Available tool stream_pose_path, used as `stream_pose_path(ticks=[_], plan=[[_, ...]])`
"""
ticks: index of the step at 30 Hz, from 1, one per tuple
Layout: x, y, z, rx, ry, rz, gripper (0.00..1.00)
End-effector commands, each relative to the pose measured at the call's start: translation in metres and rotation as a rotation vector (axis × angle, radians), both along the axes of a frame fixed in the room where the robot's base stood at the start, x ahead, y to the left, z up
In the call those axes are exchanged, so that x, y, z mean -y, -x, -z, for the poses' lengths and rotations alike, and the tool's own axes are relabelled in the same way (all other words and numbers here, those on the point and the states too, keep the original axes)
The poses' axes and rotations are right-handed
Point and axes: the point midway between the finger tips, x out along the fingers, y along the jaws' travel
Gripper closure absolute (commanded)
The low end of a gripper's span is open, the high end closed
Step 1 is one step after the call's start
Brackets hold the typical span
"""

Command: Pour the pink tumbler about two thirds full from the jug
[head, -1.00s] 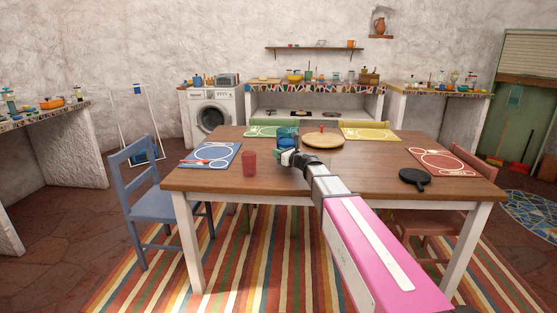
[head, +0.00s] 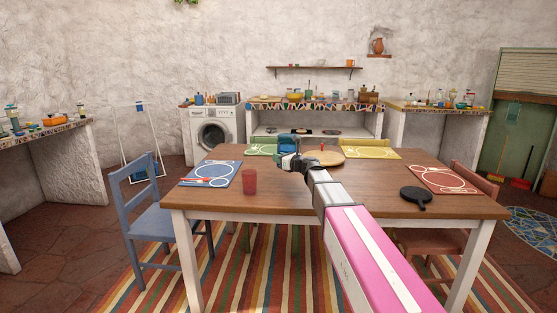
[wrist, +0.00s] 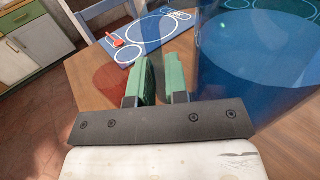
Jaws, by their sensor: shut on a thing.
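The pink tumbler (head: 249,182) stands upright on the front left of the wooden table. It also shows, reddish and see-through, behind the fingers in the wrist view (wrist: 113,80). The blue see-through jug (head: 287,143) is at my gripper (head: 284,161), behind and right of the tumbler in the head view. In the wrist view the jug (wrist: 260,65) fills the right side, close to the green fingers (wrist: 163,82). My gripper is shut on the jug, apart from the tumbler. The grip point and the liquid level are not clear.
A blue chair (head: 150,205) stands at the left. The table front around the tumbler is clear.

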Motion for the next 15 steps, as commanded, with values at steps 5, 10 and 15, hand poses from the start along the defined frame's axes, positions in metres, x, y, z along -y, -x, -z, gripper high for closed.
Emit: stream_pose_path(ticks=[5,10,15], plan=[[0.0,0.0,-0.001,0.004,0.001,0.0,1.0],[0.006,0.0,-0.002,0.004,0.001,0.017,1.0],[0.038,-0.001,-0.008,0.004,0.001,0.107,1.0]])
